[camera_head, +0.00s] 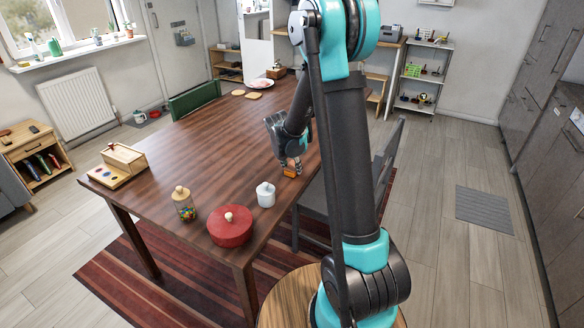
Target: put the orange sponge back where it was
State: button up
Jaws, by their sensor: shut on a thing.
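The orange sponge (289,172) is small and sits between the fingertips of my gripper (290,166), near the right edge of the brown table (225,140). My gripper points down and is shut on the sponge. The sponge is at or just above the tabletop; I cannot tell whether it touches. The fingers hide part of it.
A white lidded jar (265,195), a red lidded pot (230,226), a glass jar of coloured sweets (184,205) and a wooden box with coloured dots (118,166) stand on the table. A dark chair (335,205) is at its right side. The table's middle is clear.

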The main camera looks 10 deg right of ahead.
jog(key=shift+f, duration=0.15)
jog(key=o, duration=1.1)
jog(key=v, duration=1.2)
jog(key=shift+s+d+f+m+y, duration=0.45)
jog(key=shift+s+d+f+m, duration=0.7)
jog(key=shift+s+m, duration=3.45)
jog(key=shift+s+d+f+m+y, duration=0.5)
jog(key=shift+s+d+f+m, duration=0.6)
jog(key=shift+s+m, duration=3.45)
jog(key=shift+s+d+f+m+y, duration=0.45)
jog(key=shift+s+d+f+m, duration=0.65)
jog(key=shift+s+m, duration=3.5)
jog(key=shift+w+d+r+m, duration=0.25)
jog(key=shift+w+m, duration=0.4)
jog(key=shift+w, duration=0.05)
